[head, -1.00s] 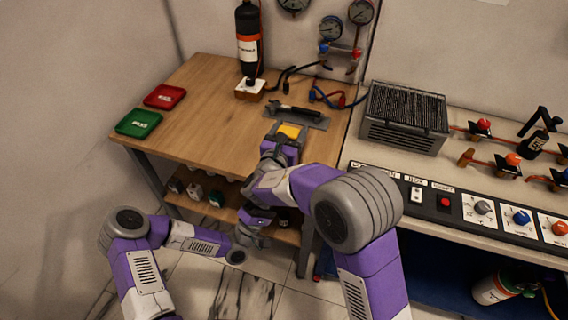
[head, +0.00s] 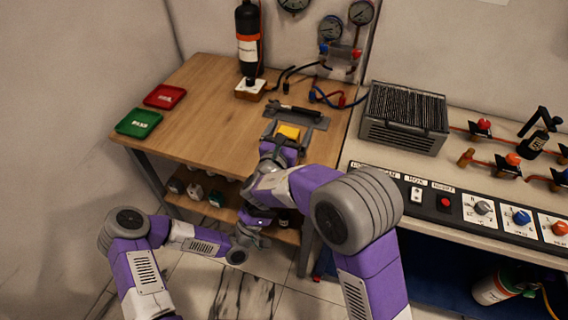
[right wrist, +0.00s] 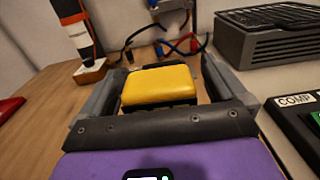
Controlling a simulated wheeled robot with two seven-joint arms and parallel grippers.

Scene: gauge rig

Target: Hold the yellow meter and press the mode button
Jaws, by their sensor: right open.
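My right gripper (head: 287,134) is open, with one finger on each side of the meter. In the right wrist view gaps show between the meter and both fingers of the right gripper (right wrist: 163,72). No mode button can be made out. My left arm is low in front of the bench; its gripper (head: 249,235) is partly hidden and unclear.
A black bottle (head: 248,45) and a white-topped box (head: 250,90) stand farther back. Red (head: 165,96) and green (head: 138,122) trays lie left. A control panel (head: 460,205) is at right. The bench's middle is clear.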

